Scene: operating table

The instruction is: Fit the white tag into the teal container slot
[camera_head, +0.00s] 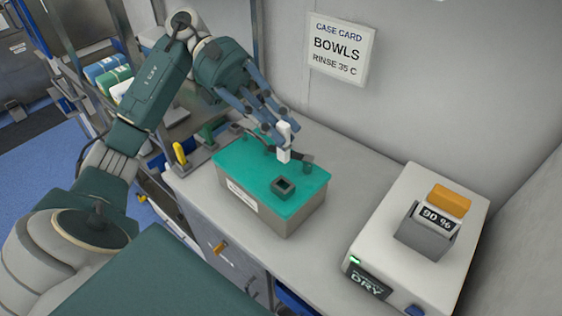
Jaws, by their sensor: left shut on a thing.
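The white tag (284,146) is a small upright white piece above the back part of the teal container's lid. My left gripper (283,138) is shut on the tag and reaches down from the upper left. The container (239,174) has a teal top and grey sides, and stands on the grey counter. A dark-rimmed square slot (283,186) sits near the front right of the teal top, apart from the tag. I cannot tell whether the tag's lower end touches the lid. My right gripper is not in view.
A white device (432,215) marked DRY stands at the right, with an orange block (450,200) and a grey display reading 90 % on top. A yellow-handled item (180,152) is left of the container. Counter (350,170) between container and device is clear. A wall sign (340,50) reads BOWLS.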

